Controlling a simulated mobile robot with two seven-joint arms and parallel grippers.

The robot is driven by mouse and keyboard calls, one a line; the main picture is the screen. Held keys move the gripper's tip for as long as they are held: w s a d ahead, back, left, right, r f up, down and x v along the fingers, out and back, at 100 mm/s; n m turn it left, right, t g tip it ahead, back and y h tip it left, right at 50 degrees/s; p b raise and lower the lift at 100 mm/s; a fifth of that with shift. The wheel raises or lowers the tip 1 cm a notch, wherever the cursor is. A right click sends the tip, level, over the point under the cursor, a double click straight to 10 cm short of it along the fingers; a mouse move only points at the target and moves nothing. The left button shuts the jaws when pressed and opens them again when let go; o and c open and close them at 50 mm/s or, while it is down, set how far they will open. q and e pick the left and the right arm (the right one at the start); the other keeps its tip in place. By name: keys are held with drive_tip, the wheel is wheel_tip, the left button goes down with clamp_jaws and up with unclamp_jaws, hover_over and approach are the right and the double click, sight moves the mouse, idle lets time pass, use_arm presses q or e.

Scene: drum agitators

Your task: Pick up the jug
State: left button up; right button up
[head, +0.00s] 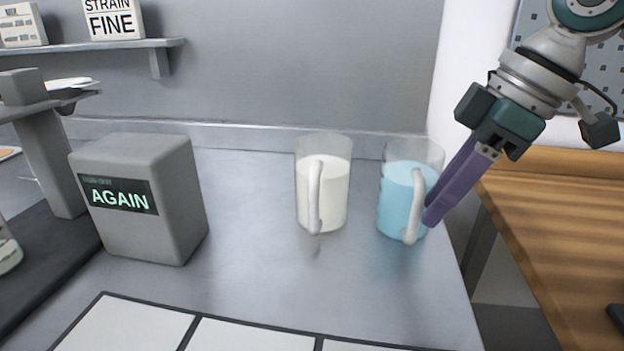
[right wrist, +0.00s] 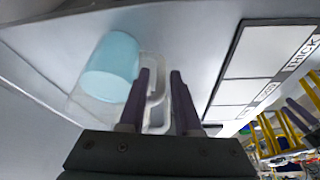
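A clear jug of blue liquid (head: 399,195) stands on the grey bench near its right edge, its pale handle (head: 414,208) towards me. A second clear jug, of white liquid (head: 335,190), stands to its left. My right gripper (head: 431,216) has its purple fingers at the right side of the blue jug's handle. In the right wrist view the blue jug (right wrist: 112,66) is upper left, and the two fingers (right wrist: 160,74) are apart, with the handle (right wrist: 156,100) showing between them. I cannot tell whether they touch it. My left gripper is not in view.
A grey box reading "AGAIN" (head: 150,198) stands left on the bench (head: 250,255). White panels with dark borders (head: 250,335) lie along the front. A wooden surface (head: 560,230) is at right, a wall shelf (head: 110,46) upper left. Bench between box and jugs is clear.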

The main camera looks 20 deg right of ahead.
sight(411, 230)
drive_tip(key=x, duration=0.6)
drive_tip(key=shift+a, duration=0.2)
clamp_jaws()
drive_tip(key=shift+r, duration=0.1)
idle(1.0)
